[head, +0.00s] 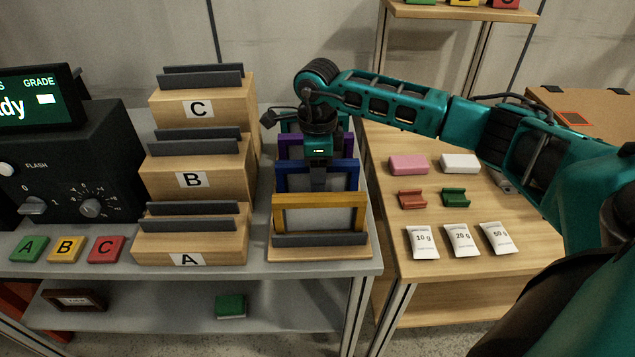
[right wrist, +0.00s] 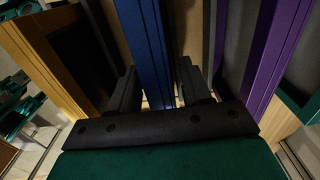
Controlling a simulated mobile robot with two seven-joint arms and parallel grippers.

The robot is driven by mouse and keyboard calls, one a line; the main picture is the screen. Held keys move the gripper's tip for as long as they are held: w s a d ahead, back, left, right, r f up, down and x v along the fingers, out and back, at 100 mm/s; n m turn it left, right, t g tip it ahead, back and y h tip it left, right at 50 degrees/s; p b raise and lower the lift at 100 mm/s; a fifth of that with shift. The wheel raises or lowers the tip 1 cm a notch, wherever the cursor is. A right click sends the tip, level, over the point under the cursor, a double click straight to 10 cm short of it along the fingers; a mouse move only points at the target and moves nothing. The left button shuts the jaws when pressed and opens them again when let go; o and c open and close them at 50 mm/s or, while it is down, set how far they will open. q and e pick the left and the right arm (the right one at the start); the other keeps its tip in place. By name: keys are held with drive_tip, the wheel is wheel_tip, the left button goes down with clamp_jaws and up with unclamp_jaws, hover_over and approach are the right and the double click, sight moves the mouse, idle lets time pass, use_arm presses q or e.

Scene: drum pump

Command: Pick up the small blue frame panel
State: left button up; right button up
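The small blue frame panel (head: 292,168) stands upright in the wooden rack, behind the yellow frame panel (head: 320,199) and in front of the purple one (head: 288,141). My right gripper (head: 318,180) points down at the middle of the blue frame's top bar. In the right wrist view the blue frame (right wrist: 147,45) runs between the two fingers of my right gripper (right wrist: 160,88). Narrow gaps show beside the bar, so the fingers look open around it. My left gripper is out of view.
A teal frame (head: 289,122) stands at the back of the rack (head: 322,251). Stepped wooden holders (head: 190,222) marked A, B and C stand close on the left. A wooden table (head: 430,285) on the right bears coloured blocks and white packets (head: 422,242).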

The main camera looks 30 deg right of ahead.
clamp_jaws()
drive_tip(key=shift+r, duration=0.2)
idle(0.3)
